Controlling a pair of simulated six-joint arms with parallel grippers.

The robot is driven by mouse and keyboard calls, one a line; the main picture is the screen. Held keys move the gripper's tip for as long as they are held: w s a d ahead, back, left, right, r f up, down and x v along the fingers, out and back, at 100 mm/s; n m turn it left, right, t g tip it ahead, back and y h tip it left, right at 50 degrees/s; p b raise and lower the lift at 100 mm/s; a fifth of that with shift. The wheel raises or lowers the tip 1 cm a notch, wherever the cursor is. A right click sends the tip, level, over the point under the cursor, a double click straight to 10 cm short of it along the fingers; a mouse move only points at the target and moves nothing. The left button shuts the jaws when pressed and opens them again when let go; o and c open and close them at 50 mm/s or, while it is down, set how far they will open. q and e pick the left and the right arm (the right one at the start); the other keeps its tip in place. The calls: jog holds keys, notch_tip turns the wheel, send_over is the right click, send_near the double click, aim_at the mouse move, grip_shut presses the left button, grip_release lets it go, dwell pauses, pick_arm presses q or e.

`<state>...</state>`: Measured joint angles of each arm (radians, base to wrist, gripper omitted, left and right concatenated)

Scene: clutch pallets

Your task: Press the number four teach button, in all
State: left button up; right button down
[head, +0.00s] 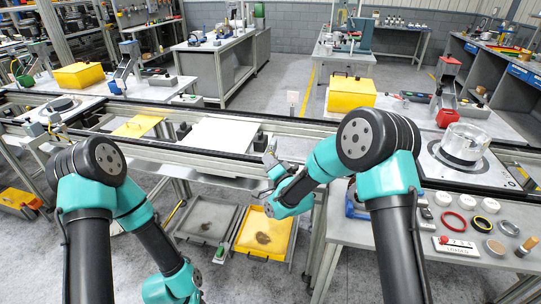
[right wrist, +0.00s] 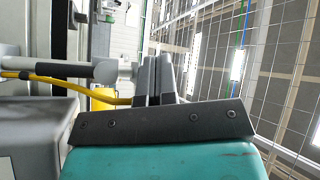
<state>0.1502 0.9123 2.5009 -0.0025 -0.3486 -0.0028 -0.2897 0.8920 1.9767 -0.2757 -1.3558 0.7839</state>
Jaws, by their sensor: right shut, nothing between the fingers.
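My right gripper (head: 269,160) is at the near rail of the conveyor, right of the white plate (head: 222,135). In the right wrist view its fingers (right wrist: 152,80) are together and hold nothing. A grey cylindrical device (right wrist: 75,71) with a yellow cable (right wrist: 50,81) is right by the fingertips; I cannot tell if they touch. No teach button or number is readable. My left arm bends down at the lower left; its gripper is not in view.
A white box with a red knob (head: 455,246), several discs and a red ring (head: 454,222) lie on the right table. A grey tray (head: 205,222) and a yellow tray (head: 266,234) are below the conveyor. A clear cylinder (head: 465,143) stands at the right.

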jog(key=shift+w, duration=0.15)
dwell(0.5)
jog(key=shift+s+a, duration=0.2)
jog(key=shift+s, duration=0.7)
jog(key=shift+s+a, duration=0.2)
jog(key=shift+s, duration=0.6)
jog(key=shift+s+a, duration=0.25)
jog(key=shift+s, duration=0.55)
jog(key=shift+s+a, duration=0.2)
jog(key=shift+s, duration=0.6)
